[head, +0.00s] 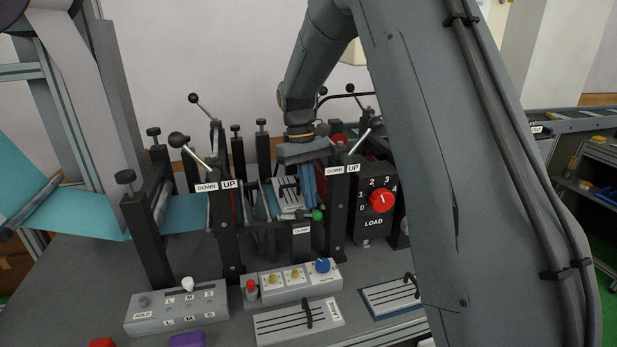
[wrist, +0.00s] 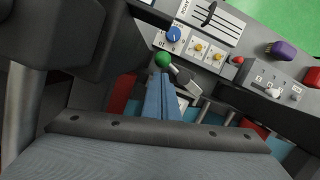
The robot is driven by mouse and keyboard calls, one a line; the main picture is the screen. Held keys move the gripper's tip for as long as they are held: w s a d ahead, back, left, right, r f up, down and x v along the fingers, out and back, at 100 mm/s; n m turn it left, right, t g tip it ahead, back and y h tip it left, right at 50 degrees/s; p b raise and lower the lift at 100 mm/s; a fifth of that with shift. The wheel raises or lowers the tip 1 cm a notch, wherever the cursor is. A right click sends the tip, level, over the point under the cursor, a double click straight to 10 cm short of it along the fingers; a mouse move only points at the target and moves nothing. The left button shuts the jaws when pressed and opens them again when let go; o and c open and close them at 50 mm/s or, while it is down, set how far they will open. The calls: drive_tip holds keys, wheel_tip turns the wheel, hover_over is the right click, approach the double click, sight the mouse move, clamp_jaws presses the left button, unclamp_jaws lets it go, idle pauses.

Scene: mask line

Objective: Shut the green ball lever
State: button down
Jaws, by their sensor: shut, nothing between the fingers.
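The green ball lever (head: 317,215) shows its ball low between the two black posts of the mask line, above a small "CLAMP" label plate. In the wrist view the green ball (wrist: 163,60) is on a short grey lever. My gripper (head: 312,203) has blue fingers pointing down, close behind and above the ball in the head view. In the wrist view my gripper (wrist: 162,78) is shut and empty, its tips just below the ball in the picture. I cannot tell whether the tips touch the ball or lever.
Black posts with "DOWN UP" levers (head: 340,200) stand on both sides. A LOAD dial (head: 382,201) is at right. In front are a button box (head: 292,283) with a blue knob, a slider panel (head: 300,322) and a HOLD box (head: 176,306). Room around my gripper is tight.

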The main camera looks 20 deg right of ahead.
drive_tip(key=shift+s+f, duration=0.15)
drive_tip(key=shift+f, duration=0.5)
drive_tip(key=p+v, duration=0.6)
drive_tip(key=v, duration=0.3)
drive_tip(key=shift+s+d+r, duration=0.25)
drive_tip(key=shift+d+r, duration=0.2)
drive_tip(key=shift+d, duration=0.05)
